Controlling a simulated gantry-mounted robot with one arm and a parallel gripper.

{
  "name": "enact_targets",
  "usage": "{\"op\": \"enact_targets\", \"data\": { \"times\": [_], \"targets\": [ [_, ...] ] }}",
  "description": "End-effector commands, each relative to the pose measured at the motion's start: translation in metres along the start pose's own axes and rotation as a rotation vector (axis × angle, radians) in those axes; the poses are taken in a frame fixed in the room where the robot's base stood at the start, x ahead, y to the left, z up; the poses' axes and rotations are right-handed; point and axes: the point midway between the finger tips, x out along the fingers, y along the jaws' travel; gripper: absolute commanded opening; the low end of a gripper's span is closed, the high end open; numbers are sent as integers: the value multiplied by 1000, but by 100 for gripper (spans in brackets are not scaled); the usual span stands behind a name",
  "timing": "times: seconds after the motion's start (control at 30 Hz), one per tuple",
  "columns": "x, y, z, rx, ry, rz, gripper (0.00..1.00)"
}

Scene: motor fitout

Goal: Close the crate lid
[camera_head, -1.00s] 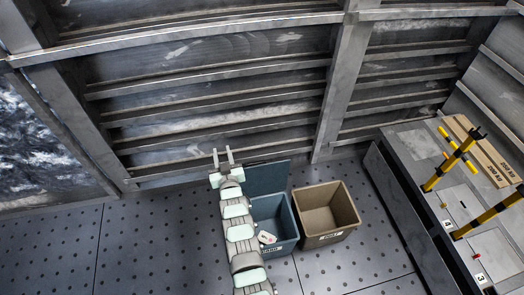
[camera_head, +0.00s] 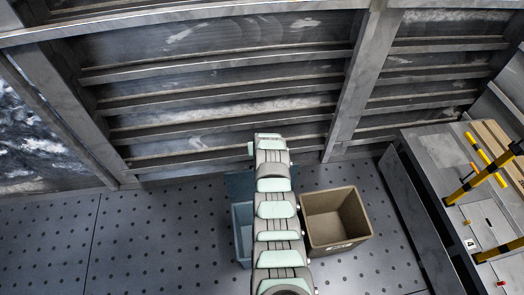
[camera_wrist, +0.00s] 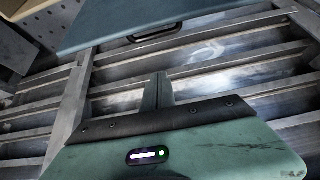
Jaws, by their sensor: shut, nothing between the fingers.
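The blue-grey crate (camera_head: 242,237) stands on the floor, mostly hidden behind my arm in the head view. Its raised lid (camera_head: 236,186) shows as a narrow strip at the crate's far side, left of my arm. In the wrist view, the lid (camera_wrist: 105,22) spans the top of the picture, with a black handle (camera_wrist: 155,33) at its edge. My gripper (camera_wrist: 162,78) is shut and empty. Its fingertips appear below the handle in the picture, with a visible gap. In the head view, my arm hides the fingers.
An open tan bin (camera_head: 335,218) stands right of the crate, close to my arm. A grey workbench (camera_head: 425,170) with yellow-and-black posts is at the right. The ribbed metal wall (camera_head: 220,85) rises behind the crate. Floor to the left is clear.

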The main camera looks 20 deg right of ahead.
Motion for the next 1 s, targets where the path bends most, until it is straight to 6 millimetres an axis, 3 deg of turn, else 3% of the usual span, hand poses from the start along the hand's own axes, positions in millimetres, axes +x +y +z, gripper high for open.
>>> {"op": "enact_targets", "data": {
  "times": [1.0],
  "targets": [
    [83,0,3,-1,5,1,0]
  ]
}}
